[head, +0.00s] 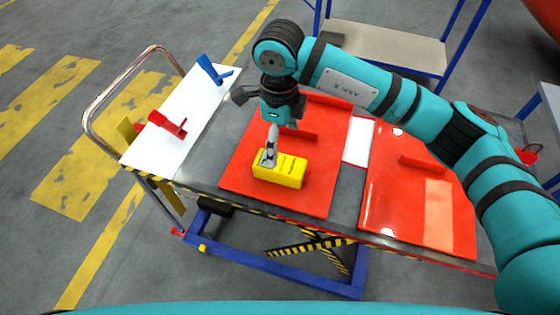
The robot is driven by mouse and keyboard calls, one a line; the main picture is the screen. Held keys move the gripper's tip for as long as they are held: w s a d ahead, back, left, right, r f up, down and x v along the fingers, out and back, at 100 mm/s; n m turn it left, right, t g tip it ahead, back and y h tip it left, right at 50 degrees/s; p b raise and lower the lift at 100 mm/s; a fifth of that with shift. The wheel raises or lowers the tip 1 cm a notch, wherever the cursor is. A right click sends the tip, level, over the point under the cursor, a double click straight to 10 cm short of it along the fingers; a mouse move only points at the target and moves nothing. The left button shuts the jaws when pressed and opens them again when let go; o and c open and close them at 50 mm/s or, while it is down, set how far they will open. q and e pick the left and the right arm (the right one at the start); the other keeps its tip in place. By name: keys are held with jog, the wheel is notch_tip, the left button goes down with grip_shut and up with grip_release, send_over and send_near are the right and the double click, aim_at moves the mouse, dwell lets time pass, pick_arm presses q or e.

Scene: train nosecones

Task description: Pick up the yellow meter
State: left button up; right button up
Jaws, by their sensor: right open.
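The yellow meter (283,170) is a box-shaped block with dark markings. It lies on the left red panel (240,177) on the cart, near the panel's front. My right gripper (268,160) points down at the meter's left end, its fingers over a grey part there. The fingers are open; I cannot tell whether they touch the meter. The arm comes in from the right. My left gripper is not in the head view.
A white board (183,125) at the cart's left holds a red clamp-like tool (168,124) and a blue one (212,70). A second red panel (410,215) lies at the right. A blue-framed shelf cart (390,48) stands behind.

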aim_at(280, 162)
notch_tip(280, 162, down, 5)
jog(key=shift+r+p, duration=0.1)
jog(key=shift+p, duration=0.6)
jog(key=f+p, duration=0.2)
jog(key=f, duration=0.1)
jog(key=f+p, duration=0.1)
jog(key=shift+s+f, duration=0.25)
jog(key=shift+f, duration=0.5)
jog(key=shift+c, duration=0.3)
jog(key=shift+w+r, duration=0.1)
jog(key=c, duration=1.7)
